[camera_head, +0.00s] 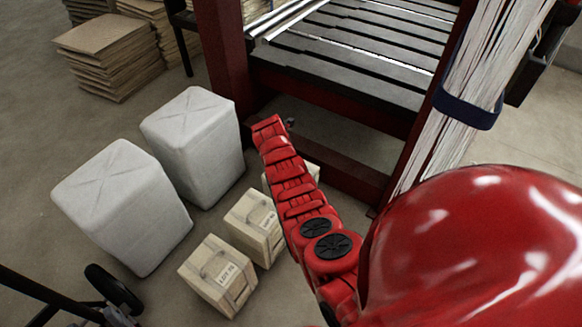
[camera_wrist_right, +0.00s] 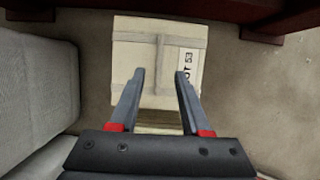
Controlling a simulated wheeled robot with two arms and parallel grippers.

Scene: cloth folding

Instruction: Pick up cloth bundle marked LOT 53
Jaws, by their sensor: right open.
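A pale cloth bundle (camera_wrist_right: 135,50) with crossing straps lies below my right gripper (camera_wrist_right: 160,74) in the right wrist view. Its label, on the right side, is turned sideways; it seems to read 53, and a finger partly covers it. The gripper is open and empty, with its fingertips over the bundle; I cannot tell the exact gap in height. In the head view my right arm hides the gripper and most of a bundle (camera_head: 313,170), which is likely the same one. My left gripper is not in view.
Two more labelled bundles stand nearer, one in the middle (camera_head: 246,222) and one in front (camera_head: 208,272). Two large grey wrapped blocks (camera_head: 125,205) (camera_head: 195,140) stand left. A dark red machine frame (camera_head: 345,170) lies just behind. A cart wheel (camera_head: 113,288) is at lower left.

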